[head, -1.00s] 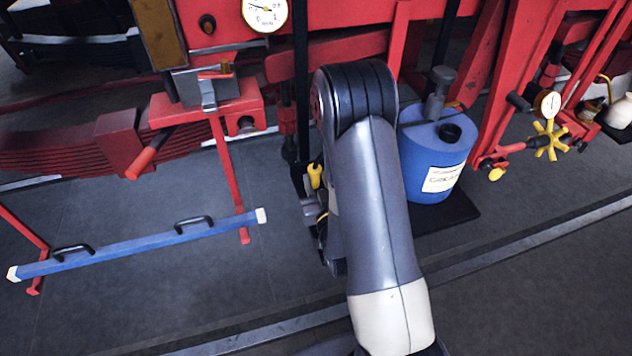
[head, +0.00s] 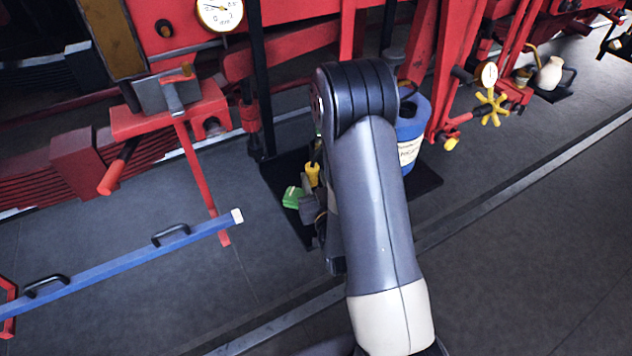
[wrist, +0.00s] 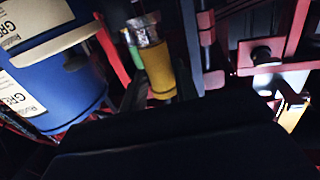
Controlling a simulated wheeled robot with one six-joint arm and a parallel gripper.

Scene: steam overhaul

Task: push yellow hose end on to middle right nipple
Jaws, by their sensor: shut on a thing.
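The yellow hose end (wrist: 158,72) has a shiny metal collar at its far end and sits between the dark fingers of my gripper (wrist: 160,88) in the wrist view. My gripper is shut on it. In the head view the yellow hose end (head: 312,174) shows as a small patch left of my arm. My gripper there (head: 312,205) is partly hidden behind my own arm. I cannot make out the middle right nipple in either view.
A blue drum (head: 411,130) with a white label stands on a black mat (head: 428,182), half behind my arm. A green object (head: 293,197) is by my gripper. Red framework (head: 290,58) spans the back. A blue bar (head: 120,265) with black handles is at left.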

